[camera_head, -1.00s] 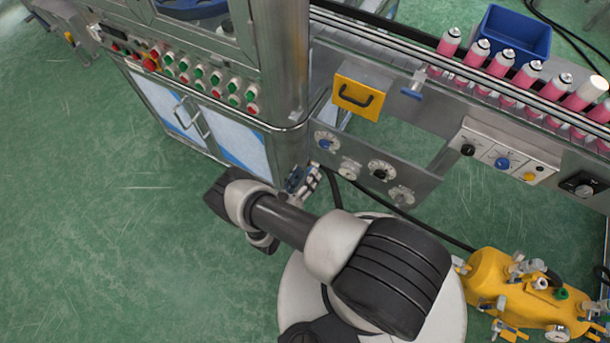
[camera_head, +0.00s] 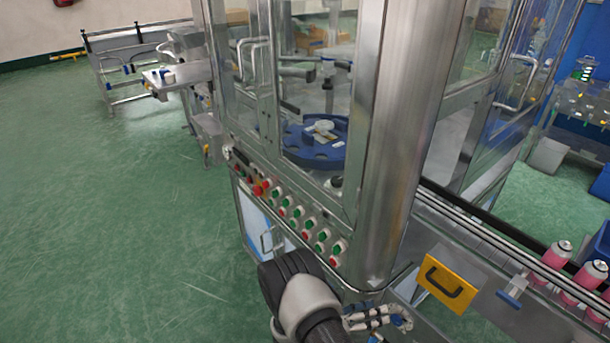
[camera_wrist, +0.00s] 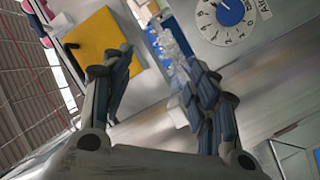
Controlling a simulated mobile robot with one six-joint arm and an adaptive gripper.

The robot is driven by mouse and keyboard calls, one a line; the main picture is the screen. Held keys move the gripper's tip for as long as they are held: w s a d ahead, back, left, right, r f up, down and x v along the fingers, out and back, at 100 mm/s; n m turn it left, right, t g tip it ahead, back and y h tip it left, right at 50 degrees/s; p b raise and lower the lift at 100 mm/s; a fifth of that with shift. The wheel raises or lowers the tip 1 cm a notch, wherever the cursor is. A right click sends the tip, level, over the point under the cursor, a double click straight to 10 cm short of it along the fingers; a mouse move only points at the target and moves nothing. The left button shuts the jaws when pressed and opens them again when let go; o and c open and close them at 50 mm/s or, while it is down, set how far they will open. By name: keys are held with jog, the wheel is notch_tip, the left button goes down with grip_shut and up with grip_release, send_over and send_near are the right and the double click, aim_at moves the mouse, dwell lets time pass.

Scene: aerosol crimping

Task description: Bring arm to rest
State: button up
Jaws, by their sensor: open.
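My gripper (camera_head: 396,317) shows at the bottom of the head view, in front of the lower corner of the crimping machine. In the wrist view my gripper (camera_wrist: 160,72) is open, with its two fingers apart and nothing held between them. The yellow panel with a black handle (camera_wrist: 92,42) lies behind the left finger. A dial (camera_wrist: 228,14) is at the upper right of that view. In the head view my arm is folded low near the machine's front, and most of it lies below the frame.
The machine's corner post (camera_head: 385,140) and button panel (camera_head: 290,212) stand close to my arm. The yellow panel (camera_head: 447,284) and conveyor with pink cans (camera_head: 556,255) are to the right. The green floor (camera_head: 120,220) at left is clear.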

jog(key=s+d+r+g+y, duration=0.1)
jog(key=s+r+g+y, duration=0.25)
jog(key=r, duration=0.95)
jog(key=s+d+r+g+y, duration=0.1)
jog(key=s+r+g+y, duration=0.25)
jog(key=r, duration=0.85)
jog(key=s+a+r+n+t+y, duration=0.2)
jog(key=s+a+r+t+y, duration=0.1)
jog(key=s+r, duration=0.3)
jog(key=s+a+r+n+t+y, duration=0.3)
jog(key=s+r+y, duration=0.3)
jog(key=s, duration=0.4)
jog(key=shift+a+r+t, duration=0.4)
jog(key=shift+a+r, duration=0.1)
jog(key=shift+r, duration=0.3)
jog(key=shift+d, duration=0.1)
